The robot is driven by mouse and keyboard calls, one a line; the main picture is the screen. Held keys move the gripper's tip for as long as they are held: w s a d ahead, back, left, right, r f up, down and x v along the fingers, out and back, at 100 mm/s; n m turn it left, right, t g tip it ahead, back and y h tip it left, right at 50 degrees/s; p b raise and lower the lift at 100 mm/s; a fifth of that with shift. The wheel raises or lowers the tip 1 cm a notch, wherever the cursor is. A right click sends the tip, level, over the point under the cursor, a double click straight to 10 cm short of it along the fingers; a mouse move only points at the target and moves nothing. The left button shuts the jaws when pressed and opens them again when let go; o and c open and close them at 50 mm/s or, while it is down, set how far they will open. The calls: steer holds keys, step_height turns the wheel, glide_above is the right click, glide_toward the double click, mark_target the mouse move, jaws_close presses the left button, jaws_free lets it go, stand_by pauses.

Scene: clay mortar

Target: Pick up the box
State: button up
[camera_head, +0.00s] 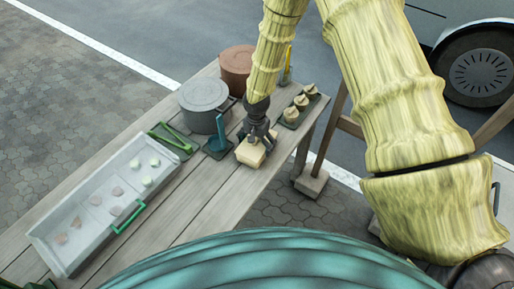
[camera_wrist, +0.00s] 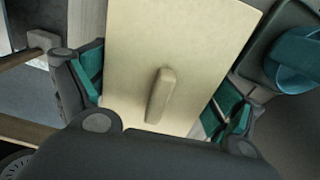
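A pale cream box (camera_head: 250,155) stands on the plank table, near its right edge, directly below my gripper (camera_head: 257,132). In the wrist view the box's flat top (camera_wrist: 200,50) fills the middle, with a small raised bar-shaped handle (camera_wrist: 160,95) on it. My gripper (camera_wrist: 160,98) is spread wide, one teal-padded finger on each side of the box. The left finger lies close along the left edge and the right finger close along the slanting right edge. Whether the pads touch the box is not clear. The near part of the box is hidden by the gripper body.
A teal scoop-like container (camera_head: 217,146) stands just left of the box, with a grey lidded pot (camera_head: 204,98) behind it. A dark tray (camera_head: 283,122) with three small lumps is to the right. A brown pot (camera_head: 236,66), green tray (camera_head: 168,145) and long white tray (camera_head: 62,258) share the table (camera_head: 180,215).

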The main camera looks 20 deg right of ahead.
steer(key=c, duration=0.5)
steer(key=shift+r, duration=0.15)
